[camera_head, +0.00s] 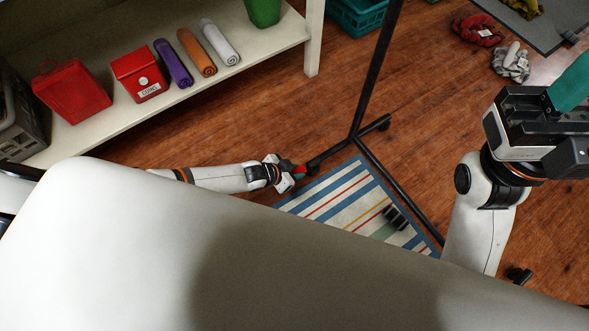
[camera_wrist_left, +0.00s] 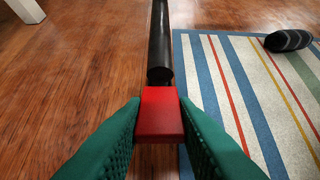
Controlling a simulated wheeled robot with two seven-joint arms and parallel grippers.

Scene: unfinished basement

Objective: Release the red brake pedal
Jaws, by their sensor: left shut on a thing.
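The red brake pedal (camera_wrist_left: 160,115) sits at the end of a black tubular leg (camera_wrist_left: 159,45) in the left wrist view. The green padded fingers of my left gripper (camera_wrist_left: 160,135) are closed on its two sides. My right gripper (camera_head: 570,88) is at the right edge, raised and away from the pedal. Only part of a green finger shows, so its opening is unclear.
A black rack post (camera_head: 375,70) rises from the splayed legs. A striped rug (camera_head: 330,195) with a dark object (camera_head: 395,217) on it lies beside them. A white shelf (camera_head: 170,100) holds red boxes and rolled mats. Gloves (camera_head: 478,29) lie on the floor at upper right.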

